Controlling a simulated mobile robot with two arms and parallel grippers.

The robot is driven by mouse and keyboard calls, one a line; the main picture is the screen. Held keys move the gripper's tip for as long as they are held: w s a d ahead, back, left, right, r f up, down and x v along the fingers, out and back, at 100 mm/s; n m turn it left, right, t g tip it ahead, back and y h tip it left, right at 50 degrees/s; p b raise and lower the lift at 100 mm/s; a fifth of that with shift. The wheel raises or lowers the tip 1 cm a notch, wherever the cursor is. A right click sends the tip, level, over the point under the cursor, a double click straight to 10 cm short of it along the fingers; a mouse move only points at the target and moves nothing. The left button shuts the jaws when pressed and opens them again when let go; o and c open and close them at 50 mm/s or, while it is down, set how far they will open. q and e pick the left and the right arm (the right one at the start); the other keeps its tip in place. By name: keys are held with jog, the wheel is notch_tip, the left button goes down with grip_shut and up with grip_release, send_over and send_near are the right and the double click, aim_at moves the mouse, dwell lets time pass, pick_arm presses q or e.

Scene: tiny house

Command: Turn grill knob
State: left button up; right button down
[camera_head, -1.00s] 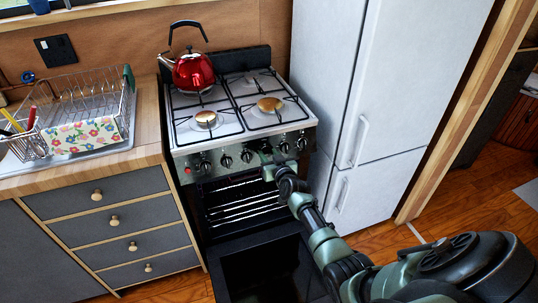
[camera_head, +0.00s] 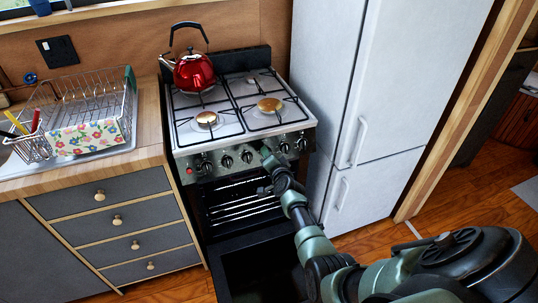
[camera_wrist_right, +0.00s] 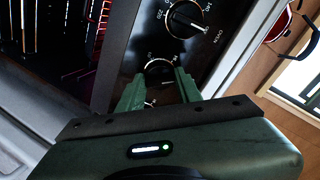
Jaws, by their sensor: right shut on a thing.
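The stove (camera_head: 182,140) has a front panel with a row of dark knobs; one of them (camera_head: 226,161) shows left of my right gripper (camera_head: 267,155). In the right wrist view, my green gripper fingers (camera_wrist_right: 157,88) are on both sides of a round knob (camera_wrist_right: 159,68) and shut on it. The fingers partly cover this knob and its markings, so I cannot read which one it is. The neighbouring knob (camera_wrist_right: 187,18) is marked OVEN. My left gripper is not in view.
The oven door (camera_head: 262,272) hangs open below the panel, under my right arm. A red kettle (camera_head: 194,72) stands on the back left burner. A white fridge (camera_head: 350,90) is close on the right, and a counter with a dish rack (camera_head: 88,105) is on the left.

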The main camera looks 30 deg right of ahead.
jog(key=m+p, duration=0.1)
jog(key=m, duration=0.5)
jog(key=shift+m+g, duration=0.3)
jog(key=shift+m, duration=0.1)
dwell(0.3)
jog(key=c, duration=1)
grip_release()
jog(key=shift+o, duration=0.2)
jog(key=p+v, duration=0.3)
jog(key=v, duration=0.4)
jog(key=shift+s, duration=0.35)
